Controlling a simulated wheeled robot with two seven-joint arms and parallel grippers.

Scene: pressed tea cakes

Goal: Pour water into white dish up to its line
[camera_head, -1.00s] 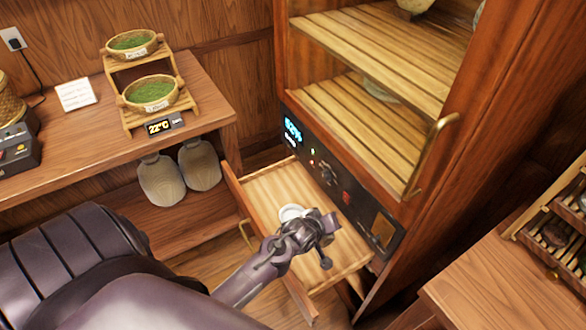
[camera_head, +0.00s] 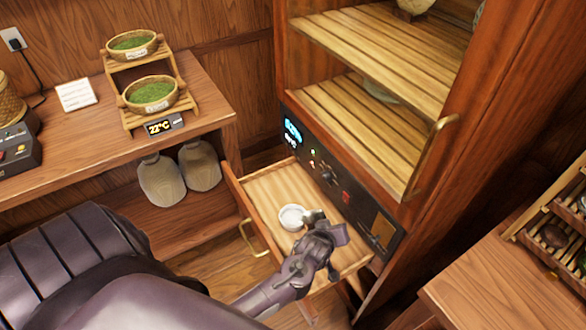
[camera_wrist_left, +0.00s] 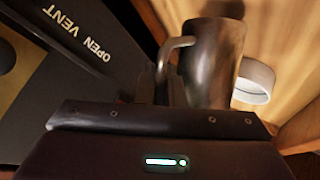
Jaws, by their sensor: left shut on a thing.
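The white dish (camera_head: 292,217) sits in the open wooden drawer (camera_head: 270,188). It also shows at the right of the left wrist view (camera_wrist_left: 257,80). My left gripper (camera_head: 325,231) is over the drawer, just right of the dish. In the left wrist view my left gripper (camera_wrist_left: 160,88) is shut on the handle of a dark metal jug (camera_wrist_left: 212,62). The jug is beside the dish in that view; the head view mostly hides it behind the gripper. The water and the dish's line cannot be made out. My right gripper is not in view.
The drawer belongs to a wooden cabinet with slatted shelves (camera_head: 375,50) and a black control panel (camera_head: 345,185). Left is a bench (camera_head: 90,130) with two bowls of green leaves (camera_head: 150,92). A table (camera_head: 500,270) stands at the lower right.

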